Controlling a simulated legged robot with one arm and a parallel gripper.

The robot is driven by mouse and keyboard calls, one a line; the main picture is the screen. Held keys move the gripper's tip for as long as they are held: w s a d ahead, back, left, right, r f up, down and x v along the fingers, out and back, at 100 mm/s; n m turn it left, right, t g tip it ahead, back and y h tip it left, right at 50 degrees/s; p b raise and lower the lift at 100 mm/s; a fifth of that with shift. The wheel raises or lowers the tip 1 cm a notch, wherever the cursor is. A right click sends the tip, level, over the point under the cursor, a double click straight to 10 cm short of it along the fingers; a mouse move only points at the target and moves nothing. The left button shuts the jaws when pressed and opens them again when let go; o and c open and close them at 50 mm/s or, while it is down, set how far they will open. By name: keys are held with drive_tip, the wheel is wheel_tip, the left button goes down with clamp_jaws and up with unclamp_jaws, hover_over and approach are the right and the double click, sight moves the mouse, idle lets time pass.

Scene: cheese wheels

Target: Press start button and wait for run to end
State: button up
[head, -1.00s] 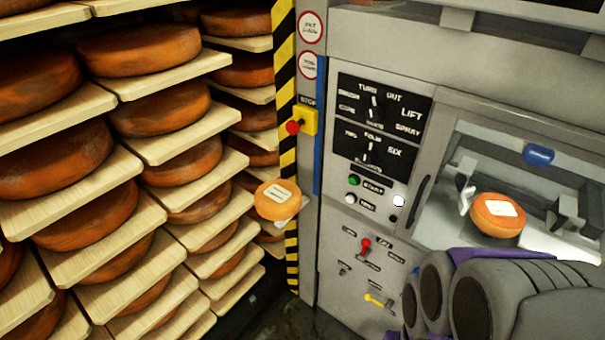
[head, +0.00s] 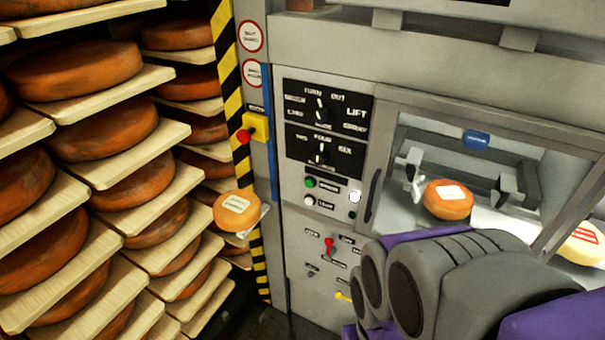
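The start button is a small green button (head: 310,182) on the grey machine's control panel, beside a dark label that reads START in the earlier frame. It is in plain sight with nothing touching it. A white button (head: 309,201) sits just below it. A bright white round spot (head: 355,197) shows to the right, by the dark door handle. Grey and purple links of my arm fill the lower right, in front of the machine's lower part. My gripper's fingertips do not show. An orange cheese wheel with a white label (head: 448,200) sits inside the machine behind the window, between metal clamps.
Shelves of orange cheese wheels (head: 75,70) stand at the left. A yellow box with a red stop knob (head: 254,127) is on the striped post. Another labelled cheese (head: 237,211) sits beside the post. A red lever (head: 329,244) is below the start button.

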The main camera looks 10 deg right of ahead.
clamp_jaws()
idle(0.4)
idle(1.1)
